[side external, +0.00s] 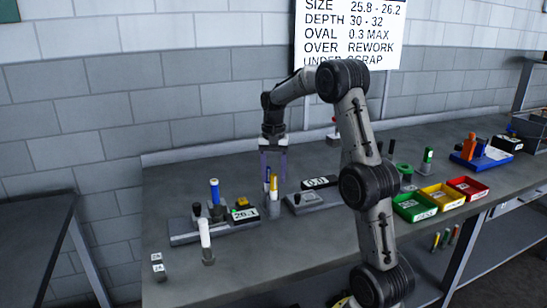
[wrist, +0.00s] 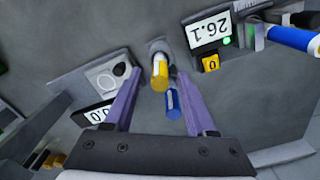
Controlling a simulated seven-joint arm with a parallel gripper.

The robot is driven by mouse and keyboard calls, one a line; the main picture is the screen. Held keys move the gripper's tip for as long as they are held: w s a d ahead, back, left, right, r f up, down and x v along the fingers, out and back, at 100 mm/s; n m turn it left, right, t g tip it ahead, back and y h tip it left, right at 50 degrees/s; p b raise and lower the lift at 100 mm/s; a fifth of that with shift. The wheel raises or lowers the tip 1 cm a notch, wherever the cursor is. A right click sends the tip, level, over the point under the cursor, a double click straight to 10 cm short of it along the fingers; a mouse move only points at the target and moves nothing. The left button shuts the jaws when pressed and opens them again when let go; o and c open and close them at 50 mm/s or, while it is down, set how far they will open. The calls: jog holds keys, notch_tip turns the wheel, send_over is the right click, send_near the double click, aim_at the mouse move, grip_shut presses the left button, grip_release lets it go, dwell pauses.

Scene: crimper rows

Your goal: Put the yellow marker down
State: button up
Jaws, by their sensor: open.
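The yellow marker (side external: 274,183) stands upright at mid-bench in the side view. In the wrist view its yellow end (wrist: 160,74) lies between the fingertips, with a grey round part at its far end. My gripper (side external: 273,176) is open and points down around the marker; its purple fingers (wrist: 155,76) stand apart in the wrist view. I cannot tell whether either finger touches the marker. A blue-ended marker (wrist: 173,103) is close beside the yellow one, near the right finger. What the yellow marker's foot rests on is not clear.
A gauge reading 26.1 (side external: 244,214) sits on a plate left of my gripper, with a blue-topped piece (side external: 214,191) upright there. A second gauge (side external: 319,183) is to the right. A white piece (side external: 205,234) stands in front. Green, yellow and red bins (side external: 416,207) are farther right.

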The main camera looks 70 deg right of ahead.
notch_tip(320, 180, up, 7)
jog(key=shift+a+r, duration=0.1)
jog(key=shift+r, duration=0.2)
jog(key=s+a+r+n+t+h, duration=0.1)
jog(key=s+a+r+n, duration=0.2)
jog(key=a, duration=0.6)
jog(key=s+a+r+n+t, duration=0.1)
jog(key=s+a+n+t, duration=0.2)
jog(key=a, duration=0.7)
jog(key=s+a+f+n, duration=0.2)
jog(key=s+a+n, duration=0.2)
jog(key=s, duration=0.1)
jog(key=s+a+f+n+t+y, duration=0.1)
jog(key=s+a+f+n, duration=0.2)
jog(key=s+a+n, duration=0.1)
jog(key=shift+s+a+f+t, duration=0.3)
jog(key=shift+s+a, duration=0.5)
jog(key=shift+s, duration=0.4)
